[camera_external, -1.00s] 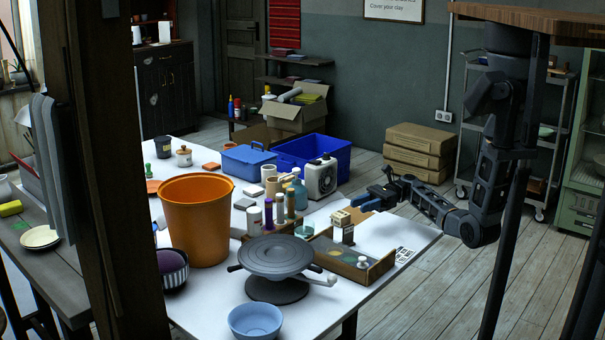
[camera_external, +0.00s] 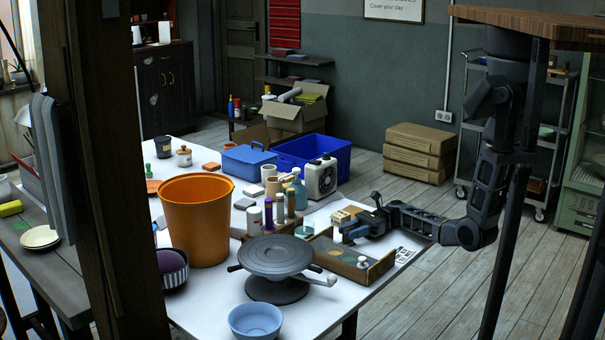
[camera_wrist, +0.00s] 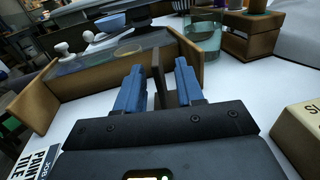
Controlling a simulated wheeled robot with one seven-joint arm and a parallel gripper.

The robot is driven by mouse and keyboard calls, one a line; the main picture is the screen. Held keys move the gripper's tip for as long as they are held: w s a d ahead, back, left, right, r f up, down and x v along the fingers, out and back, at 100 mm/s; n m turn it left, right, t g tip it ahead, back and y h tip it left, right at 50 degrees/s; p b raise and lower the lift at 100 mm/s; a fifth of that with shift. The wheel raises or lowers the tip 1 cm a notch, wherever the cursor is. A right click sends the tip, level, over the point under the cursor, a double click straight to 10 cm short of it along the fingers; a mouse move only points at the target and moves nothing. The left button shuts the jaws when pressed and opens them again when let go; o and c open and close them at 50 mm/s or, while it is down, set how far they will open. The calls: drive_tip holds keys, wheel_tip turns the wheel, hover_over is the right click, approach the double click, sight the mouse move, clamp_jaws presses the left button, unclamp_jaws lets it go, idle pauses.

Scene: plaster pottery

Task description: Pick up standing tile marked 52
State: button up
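A thin dark upright slab (camera_wrist: 157,78), seen nearly edge-on, stands between my gripper's two blue fingers in the wrist view. It looks like the standing tile, but I cannot read a 52 on it. My gripper (camera_wrist: 159,70) is open, with a finger on each side of the slab and visible gaps to both. In the external view my gripper (camera_external: 348,234) is low over the right part of the white table, beside the wooden tray (camera_external: 376,270). The slab cannot be made out there.
The wooden tray lies just ahead, holding small white-knobbed items. A glass jar (camera_wrist: 201,33) and a wooden block holder (camera_wrist: 249,38) stand ahead right. A lettered box (camera_wrist: 303,128) is close at right. A printed card (camera_wrist: 38,162) lies at left. The banding wheel (camera_external: 275,256) stands farther left.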

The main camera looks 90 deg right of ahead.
sight(343, 234)
drive_tip(key=shift+x, duration=1.6)
clamp_jaws()
